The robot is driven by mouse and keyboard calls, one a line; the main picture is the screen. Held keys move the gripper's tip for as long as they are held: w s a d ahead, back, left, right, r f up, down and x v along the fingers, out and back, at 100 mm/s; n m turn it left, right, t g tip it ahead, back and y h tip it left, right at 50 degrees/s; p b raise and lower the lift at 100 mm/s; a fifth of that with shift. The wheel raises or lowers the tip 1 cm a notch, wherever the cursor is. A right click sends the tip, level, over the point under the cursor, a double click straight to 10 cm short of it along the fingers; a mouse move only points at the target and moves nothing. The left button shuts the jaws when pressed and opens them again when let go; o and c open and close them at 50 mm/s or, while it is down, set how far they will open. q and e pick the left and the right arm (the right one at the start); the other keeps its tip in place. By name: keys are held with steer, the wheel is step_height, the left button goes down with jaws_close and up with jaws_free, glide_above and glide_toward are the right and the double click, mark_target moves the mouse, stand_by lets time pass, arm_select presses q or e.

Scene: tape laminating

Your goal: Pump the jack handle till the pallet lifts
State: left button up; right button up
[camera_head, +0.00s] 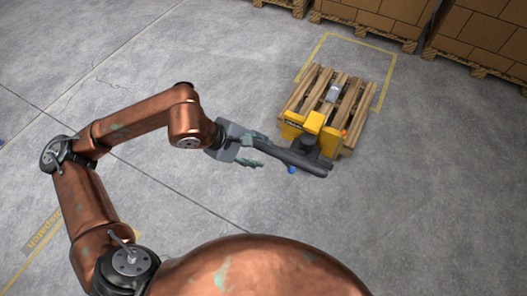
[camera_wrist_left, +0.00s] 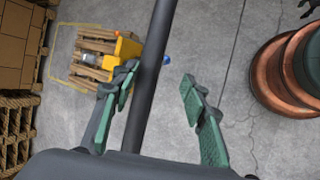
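The yellow pallet jack (camera_head: 312,123) stands at the near end of a wooden pallet (camera_head: 352,100). Its dark handle (camera_head: 305,162) slants across toward my left gripper (camera_head: 256,151). In the left wrist view, the dark handle bar (camera_wrist_left: 155,70) runs between the two spread green fingers of my left gripper (camera_wrist_left: 161,75), nearer the left finger. The fingers are open and not closed on the bar; whether one touches it I cannot tell. The pallet's height above the floor cannot be judged. My right gripper is not recognisable in either view.
A yellow floor outline (camera_head: 345,38) surrounds the pallet's far part. A small grey object (camera_head: 333,92) lies on the pallet. Stacked cartons (camera_head: 395,8) on pallets line the back. A blue knob (camera_head: 291,170) shows beside the handle. The grey floor around is clear.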

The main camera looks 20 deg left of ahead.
arm_select(q)
steer(key=v, duration=1)
steer(key=shift+s, duration=0.2)
steer(key=shift+r, duration=0.15)
